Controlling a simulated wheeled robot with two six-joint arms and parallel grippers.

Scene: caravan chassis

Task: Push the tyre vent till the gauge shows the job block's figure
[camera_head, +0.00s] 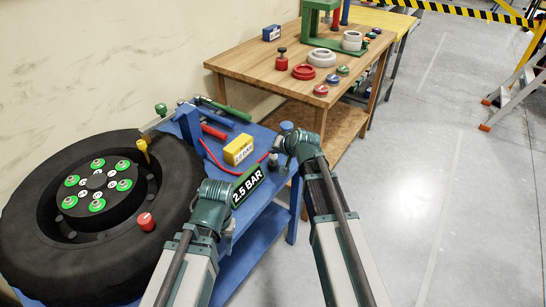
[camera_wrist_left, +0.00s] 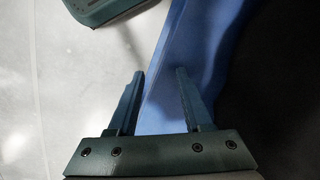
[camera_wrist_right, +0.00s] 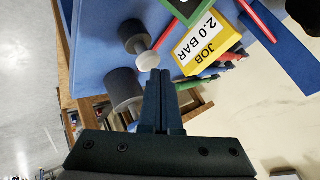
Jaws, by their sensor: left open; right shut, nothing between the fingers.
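The large black tyre (camera_head: 120,262) lies flat at the left, with several green-ringed nuts on its hub. A red knob (camera_head: 147,221) and a yellow-topped stem (camera_head: 143,148) stand on it; I cannot tell which is the vent. The gauge display (camera_head: 248,186) reads 2.5 BAR. The yellow job block (camera_head: 238,150) reads JOB 2.0 BAR in the right wrist view (camera_wrist_right: 207,40). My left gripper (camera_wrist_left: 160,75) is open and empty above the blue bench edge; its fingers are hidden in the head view. My right gripper (camera_wrist_right: 165,75) is shut and empty, near a grey white-tipped plunger (camera_wrist_right: 136,38).
The blue bench (camera_head: 262,218) carries a red hose (camera_head: 214,158) and several hand tools. A wooden table (camera_head: 250,62) behind holds red, green and white parts and a green press (camera_head: 318,22). The grey floor (camera_head: 440,170) at the right is clear, with a stepladder (camera_head: 515,95) beyond.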

